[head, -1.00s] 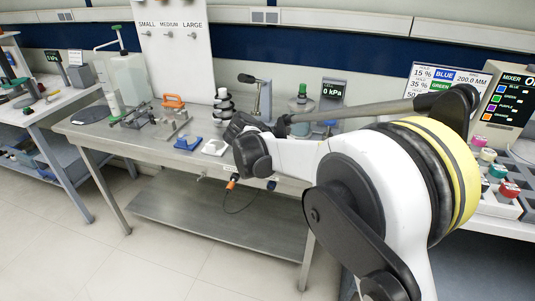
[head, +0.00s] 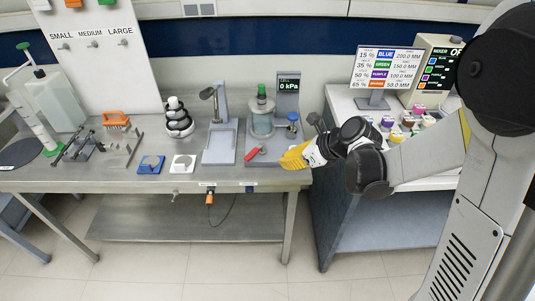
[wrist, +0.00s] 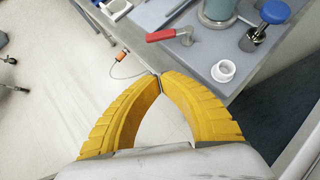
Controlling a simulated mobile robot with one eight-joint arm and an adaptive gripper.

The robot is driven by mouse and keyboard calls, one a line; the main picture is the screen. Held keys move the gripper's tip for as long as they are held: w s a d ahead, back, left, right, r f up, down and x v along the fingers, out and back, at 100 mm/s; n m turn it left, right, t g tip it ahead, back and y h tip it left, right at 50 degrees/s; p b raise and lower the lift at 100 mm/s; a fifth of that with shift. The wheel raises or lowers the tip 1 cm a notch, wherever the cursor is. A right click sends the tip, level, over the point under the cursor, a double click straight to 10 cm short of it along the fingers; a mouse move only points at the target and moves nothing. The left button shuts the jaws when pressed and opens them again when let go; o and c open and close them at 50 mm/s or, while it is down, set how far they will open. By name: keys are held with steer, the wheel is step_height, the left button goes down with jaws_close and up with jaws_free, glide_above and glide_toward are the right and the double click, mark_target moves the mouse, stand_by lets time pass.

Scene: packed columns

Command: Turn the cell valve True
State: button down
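A red lever (head: 256,153) on a metal stem sits at the front of the grey cell base, below a glass cell (head: 262,118) with a green top. In the wrist view the red lever (wrist: 164,35) points left, beyond my fingertips. A blue round knob (head: 292,117) stands on the base's right side; it also shows in the wrist view (wrist: 274,12). My gripper (wrist: 160,80) has its yellow fingertips together with nothing between them. In the head view my gripper (head: 287,162) is just right of the lever, by the bench's front edge, apart from it.
A pressure display (head: 288,85) reads 0 kPa behind the cell. A white ring fitting (wrist: 223,70) sits on the base near my right finger. A stand (head: 220,135) is left of the cell. A gap separates this bench from the mixer bench (head: 345,105).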

mark_target(255, 154)
steer(key=b+x, duration=0.2)
steer(key=x, duration=0.7)
steer(key=shift+s+f+b, duration=0.1)
steer(key=shift+s+b, duration=0.05)
steer(key=shift+b, duration=0.2)
steer(key=shift+w+a, duration=0.8)
steer(key=shift+a, duration=0.15)
steer(key=shift+w+a+b, duration=0.35)
steer(key=shift+w+a, duration=0.15)
steer(key=shift+a, duration=0.1)
